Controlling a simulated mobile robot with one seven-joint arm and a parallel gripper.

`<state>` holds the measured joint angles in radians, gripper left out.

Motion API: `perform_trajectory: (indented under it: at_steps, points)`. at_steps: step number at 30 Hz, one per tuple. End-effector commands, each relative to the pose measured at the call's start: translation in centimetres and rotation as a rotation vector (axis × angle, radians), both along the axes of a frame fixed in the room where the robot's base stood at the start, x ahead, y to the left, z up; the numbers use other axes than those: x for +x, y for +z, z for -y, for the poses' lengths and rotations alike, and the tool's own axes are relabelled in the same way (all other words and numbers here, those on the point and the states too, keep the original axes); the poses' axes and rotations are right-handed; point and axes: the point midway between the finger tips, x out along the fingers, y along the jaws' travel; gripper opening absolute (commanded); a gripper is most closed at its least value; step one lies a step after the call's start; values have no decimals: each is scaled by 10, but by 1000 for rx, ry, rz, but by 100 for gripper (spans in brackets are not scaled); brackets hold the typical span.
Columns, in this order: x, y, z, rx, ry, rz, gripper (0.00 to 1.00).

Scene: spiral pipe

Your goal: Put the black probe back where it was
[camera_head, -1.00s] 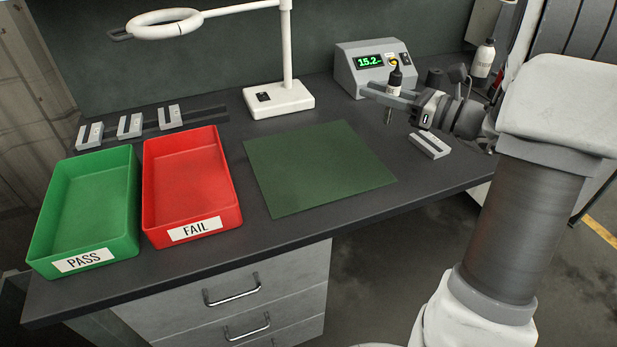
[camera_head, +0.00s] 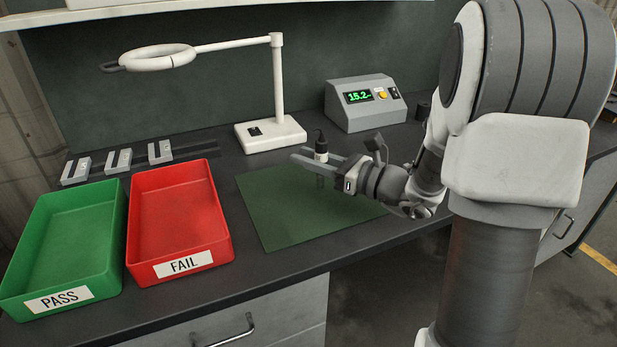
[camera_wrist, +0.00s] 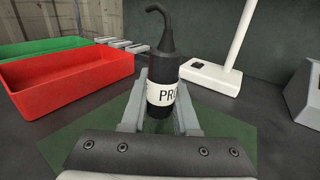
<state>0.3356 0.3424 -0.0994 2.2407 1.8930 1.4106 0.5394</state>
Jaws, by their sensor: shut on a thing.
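The black probe (camera_head: 321,146) has a white band and stands upright in my gripper (camera_head: 318,157), above the right part of the green mat. In the wrist view the black probe (camera_wrist: 166,68) shows a bent cable at its top and a white label with part of a word. My gripper's fingers (camera_wrist: 160,112) are shut on the probe on both sides. The probe's lower end is mostly hidden by the fingers. The grey meter (camera_head: 365,102) with a green readout stands at the back right.
The green mat (camera_head: 275,215) is bare. A red FAIL tray (camera_head: 180,258) and a green PASS tray (camera_head: 60,295) stand at the left. A white ring lamp (camera_head: 270,134) stands behind the mat. Several grey blocks (camera_head: 118,160) are at the back left.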

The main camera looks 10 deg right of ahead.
Motion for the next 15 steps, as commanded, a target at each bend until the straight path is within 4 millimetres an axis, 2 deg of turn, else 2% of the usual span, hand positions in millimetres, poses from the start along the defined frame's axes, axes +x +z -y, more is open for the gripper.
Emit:
perform_trajectory:
  at_steps: [7, 15]
  points:
    - [0, -37, 0, 1, -1, -2, 0]
    - [0, -38, 1, 0, -1, 0, 0]
